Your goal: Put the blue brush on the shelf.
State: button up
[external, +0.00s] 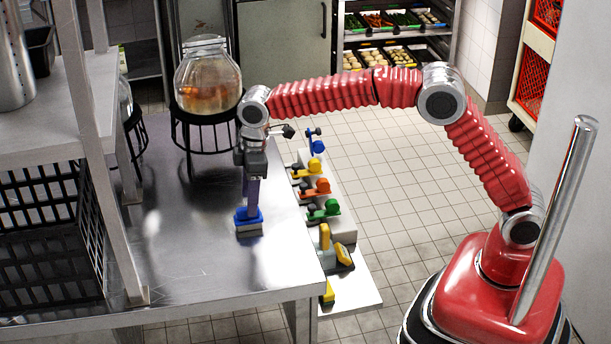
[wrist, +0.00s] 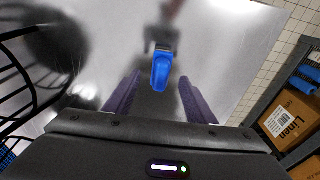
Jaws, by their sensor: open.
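The blue brush (external: 248,219) stands on the steel table, its bristles down on the tabletop. My gripper (external: 253,203) points down from above at the brush, its purple fingers at the brush's top. In the wrist view the blue brush (wrist: 161,74) shows between the tips of the open fingers (wrist: 160,82), with a gap on each side. A steel shelf (external: 45,128) is raised above the table at the left; I cannot tell whether it is the task's shelf.
A glass jar (external: 208,80) on a black wire stand (external: 205,118) is behind my gripper. A black crate (external: 50,235) sits under the raised shelf. A side ledge (external: 350,295) holds several coloured tools, one of them blue (external: 316,144). The table (external: 190,270) in front is clear.

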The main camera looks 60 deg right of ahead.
jog(key=shift+f, duration=0.2)
jog(key=shift+f, duration=0.1)
jog(key=shift+w+a+f, duration=0.15)
jog(key=shift+a+f, duration=0.05)
jog(key=shift+f, duration=1.05)
jog(key=shift+w+a+f, duration=0.1)
jog(key=shift+a+f, duration=0.1)
jog(key=shift+f, duration=1.05)
jog(key=shift+c, duration=0.5)
jog(key=c, duration=1.2)
jog(key=shift+o, duration=0.2)
notch_tip(320, 180, up, 10)
jog(key=shift+r, duration=0.1)
